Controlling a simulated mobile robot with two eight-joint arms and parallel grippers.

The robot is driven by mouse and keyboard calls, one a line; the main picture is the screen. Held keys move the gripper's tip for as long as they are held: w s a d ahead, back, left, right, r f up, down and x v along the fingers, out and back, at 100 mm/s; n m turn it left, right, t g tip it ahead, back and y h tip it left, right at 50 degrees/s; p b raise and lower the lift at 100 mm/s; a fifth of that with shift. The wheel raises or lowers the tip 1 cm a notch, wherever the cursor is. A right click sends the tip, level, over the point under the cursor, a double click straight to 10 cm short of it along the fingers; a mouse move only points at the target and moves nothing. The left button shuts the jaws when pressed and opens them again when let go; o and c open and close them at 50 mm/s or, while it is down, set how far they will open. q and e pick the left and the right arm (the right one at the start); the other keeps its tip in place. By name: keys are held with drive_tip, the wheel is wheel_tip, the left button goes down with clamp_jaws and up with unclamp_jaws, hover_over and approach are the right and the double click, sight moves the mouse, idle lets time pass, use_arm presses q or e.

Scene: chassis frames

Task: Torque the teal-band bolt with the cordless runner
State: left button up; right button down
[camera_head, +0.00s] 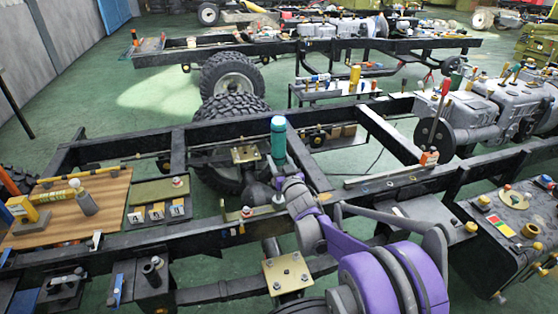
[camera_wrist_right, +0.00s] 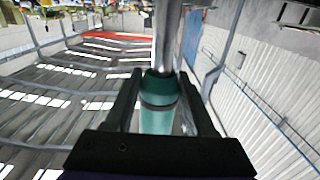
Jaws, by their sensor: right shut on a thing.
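My right gripper (camera_head: 281,184) is shut on an upright teal cylindrical tool, which looks like the cordless runner (camera_head: 278,138). The runner stands above the near chassis rail, with a thin grey shaft running down toward it. In the right wrist view the teal body (camera_wrist_right: 158,118), with a dark ring, sits between the fingers (camera_wrist_right: 158,105), and its grey shaft (camera_wrist_right: 166,40) extends away. I cannot tell whether the shaft's tip touches a bolt. Small bolt heads show on a brass plate (camera_head: 288,272), but I cannot make out a teal band. My left gripper is not in view.
A wooden board (camera_head: 110,220) at the left carries a yellow tool (camera_head: 22,209) and a grey cylinder (camera_head: 87,203). Dark chassis rails (camera_head: 130,240) cross the foreground. A tyre (camera_head: 229,110) is behind the runner. A control panel (camera_head: 515,225) stands at the right.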

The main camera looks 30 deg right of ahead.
sight(281, 142)
idle(0.4)
drive_tip(key=shift+r+p, duration=1.05)
drive_tip(key=shift+r, duration=0.6)
drive_tip(key=shift+r+p, duration=1.55)
drive_tip(key=shift+r, duration=0.85)
